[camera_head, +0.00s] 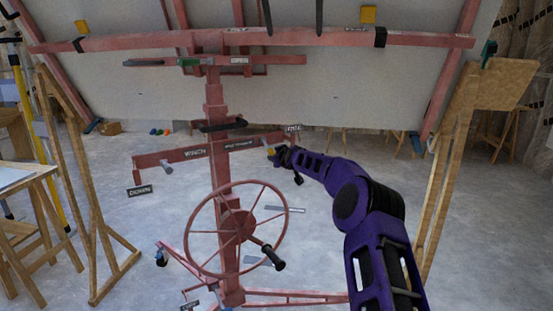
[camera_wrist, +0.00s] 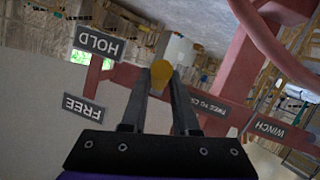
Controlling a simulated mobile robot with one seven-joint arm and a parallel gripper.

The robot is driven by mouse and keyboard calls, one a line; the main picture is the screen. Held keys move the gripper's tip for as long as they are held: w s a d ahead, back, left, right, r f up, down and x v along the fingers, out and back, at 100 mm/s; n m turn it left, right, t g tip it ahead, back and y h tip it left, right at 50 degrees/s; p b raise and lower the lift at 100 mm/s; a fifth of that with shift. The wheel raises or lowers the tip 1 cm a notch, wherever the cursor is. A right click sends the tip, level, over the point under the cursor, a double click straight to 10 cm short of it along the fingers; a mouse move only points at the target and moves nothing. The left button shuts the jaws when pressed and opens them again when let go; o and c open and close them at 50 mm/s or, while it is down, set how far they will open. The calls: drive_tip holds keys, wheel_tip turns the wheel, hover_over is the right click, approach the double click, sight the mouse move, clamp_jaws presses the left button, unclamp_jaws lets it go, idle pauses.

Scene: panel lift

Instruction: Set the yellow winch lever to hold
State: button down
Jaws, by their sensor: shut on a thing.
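The yellow winch lever's knob (camera_wrist: 161,74) sits between the fingertips of my gripper (camera_wrist: 160,82) in the wrist view, with a finger on each side. My gripper is shut on it. In the head view my gripper (camera_head: 273,154) is at the right end of the red winch arm, and only a bit of yellow (camera_head: 270,150) shows there. A FREE sign (camera_wrist: 87,107) and a HOLD sign (camera_wrist: 98,42) stand to the left in the wrist view, upside down. The FREE sign (camera_head: 293,128) also shows in the head view. The lever's shaft is mostly hidden, so I cannot tell its setting.
The red panel lift has a large handwheel (camera_head: 236,229) low in front and a WINCH label (camera_head: 194,153) on its crossbar. A pale panel (camera_head: 330,85) rests behind it. Wooden stands (camera_head: 465,120) flank both sides. Grey floor lies open around the base.

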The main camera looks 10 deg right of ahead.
drive_tip(key=shift+w+f+t, duration=0.1)
drive_tip(key=shift+f+t, duration=0.2)
drive_tip(key=shift+f, duration=0.05)
idle(0.4)
drive_tip(key=c, duration=0.7)
unclamp_jaws()
drive_tip(key=v, duration=1.7)
drive_tip(key=shift+a, duration=0.1)
